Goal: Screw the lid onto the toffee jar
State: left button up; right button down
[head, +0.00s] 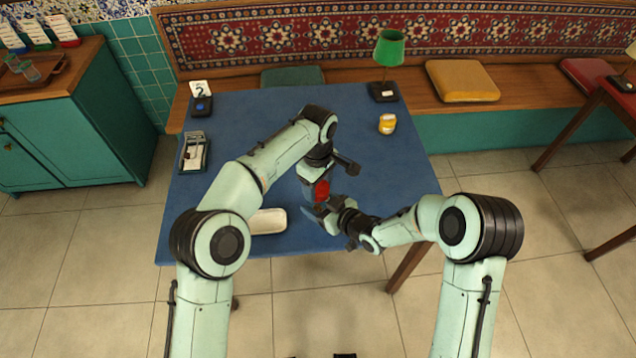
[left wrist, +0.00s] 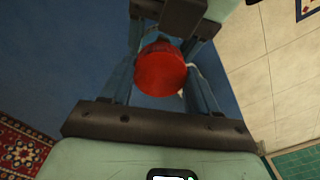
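The red lid (head: 322,190) shows near the front of the blue table. In the left wrist view the round red lid (left wrist: 160,70) sits between the two fingers of my left gripper (left wrist: 162,62), which seem to touch its sides. In the head view my left gripper (head: 318,188) points down at the lid from above. My right gripper (head: 328,212) comes in from the right, just below the lid. Its dark body also shows at the top of the left wrist view. The toffee jar is mostly hidden by the lid and grippers, so its hold and the lid's seating cannot be told.
A cream tray (head: 268,221) lies by the table's front edge, behind my left arm. A yellow object (head: 387,124) and a green lamp (head: 389,50) stand at the right. A dark holder (head: 193,153) and number card (head: 199,89) are at the left. The table's back middle is clear.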

pick_arm(q)
jog(key=m, duration=0.4)
jog(key=shift+m, duration=0.3)
jog(key=m, duration=0.5)
jog(key=shift+m, duration=0.3)
jog(key=o, duration=1.2)
jog(key=shift+c, duration=0.2)
jog(key=shift+r, duration=2.25)
